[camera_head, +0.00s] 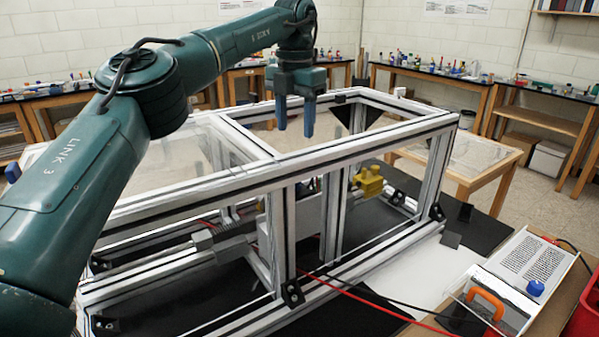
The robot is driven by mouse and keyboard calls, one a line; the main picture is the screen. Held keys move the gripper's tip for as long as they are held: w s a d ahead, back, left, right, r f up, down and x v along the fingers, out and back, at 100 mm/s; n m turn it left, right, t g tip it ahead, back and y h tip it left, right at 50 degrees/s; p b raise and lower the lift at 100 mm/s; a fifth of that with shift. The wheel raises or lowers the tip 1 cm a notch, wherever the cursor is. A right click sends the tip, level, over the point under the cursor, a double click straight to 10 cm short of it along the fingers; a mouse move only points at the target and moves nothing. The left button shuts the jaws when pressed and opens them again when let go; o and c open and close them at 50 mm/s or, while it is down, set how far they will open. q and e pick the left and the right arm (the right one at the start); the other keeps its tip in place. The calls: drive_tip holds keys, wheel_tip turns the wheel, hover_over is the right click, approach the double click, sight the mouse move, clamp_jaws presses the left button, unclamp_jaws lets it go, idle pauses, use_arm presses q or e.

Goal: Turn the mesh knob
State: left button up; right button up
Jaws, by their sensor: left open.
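My left gripper (295,125) points down with its two blue fingers apart and nothing between them. It hangs over the top of the aluminium extrusion frame (300,165). A yellow fitting with a rounded top (368,182) sits inside the frame, to the right of the gripper and lower down. A small blue knob (535,288) stands on a box at the lower right, far from the gripper. No label shows which part is the mesh knob. My right gripper is out of view.
A grey motor-like unit (228,239) lies inside the frame at the left. A wooden table (468,165) stands behind the frame. White paper (425,275) lies at front right.

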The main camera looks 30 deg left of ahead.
use_arm(q)
wheel_tip(320, 180, down, 12)
drive_tip(key=shift+s+a+f+p, duration=0.1)
drive_tip(key=shift+p, duration=0.45)
drive_tip(key=shift+c, duration=0.4)
drive_tip(key=c, duration=0.9)
